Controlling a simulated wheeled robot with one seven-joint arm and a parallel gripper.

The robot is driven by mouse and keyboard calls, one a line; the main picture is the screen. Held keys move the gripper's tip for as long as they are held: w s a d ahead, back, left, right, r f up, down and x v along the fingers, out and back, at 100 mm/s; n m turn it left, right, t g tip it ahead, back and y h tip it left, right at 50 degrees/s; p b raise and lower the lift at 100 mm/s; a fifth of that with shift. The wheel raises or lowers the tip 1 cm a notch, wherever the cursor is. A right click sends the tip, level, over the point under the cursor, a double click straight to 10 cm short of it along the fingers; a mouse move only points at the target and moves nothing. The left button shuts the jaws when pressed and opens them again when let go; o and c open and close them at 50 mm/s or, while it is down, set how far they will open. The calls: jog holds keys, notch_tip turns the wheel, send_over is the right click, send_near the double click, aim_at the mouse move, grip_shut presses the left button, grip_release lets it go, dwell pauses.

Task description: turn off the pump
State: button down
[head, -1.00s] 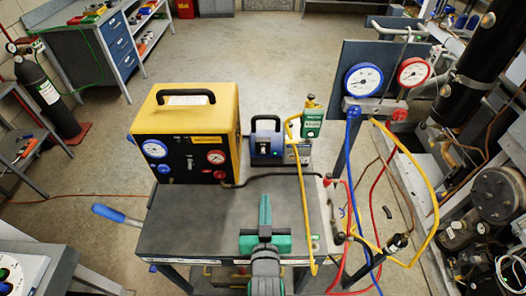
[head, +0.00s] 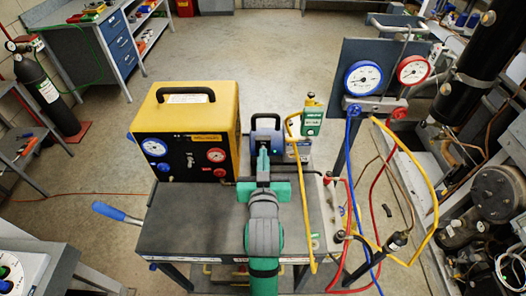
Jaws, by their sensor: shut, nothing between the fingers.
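The pump (head: 277,126) is a small blue and dark unit with a carry handle, standing at the back of the grey cart top. My gripper (head: 263,152) is shut and empty, its teal fingers pointing away from me at the pump's front. It covers most of the pump's front face, so any switch there is hidden. I cannot tell whether the fingertips touch the pump.
A yellow machine (head: 188,135) with two gauges stands close on the left. A green-labelled bottle (head: 311,118) and a yellow hose (head: 307,215) are close on the right. A gauge panel (head: 385,75) with blue, red and yellow hoses stands further right.

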jog(key=w, duration=0.3)
jog(key=w+f, duration=0.1)
jog(key=w, duration=0.5)
jog(key=shift+w+f, duration=0.3)
jog(key=shift+f, duration=0.05)
jog(key=shift+s+f, duration=0.5)
jog(key=shift+f, duration=0.4)
jog(key=shift+s+f, duration=0.5)
jog(key=shift+f, duration=0.4)
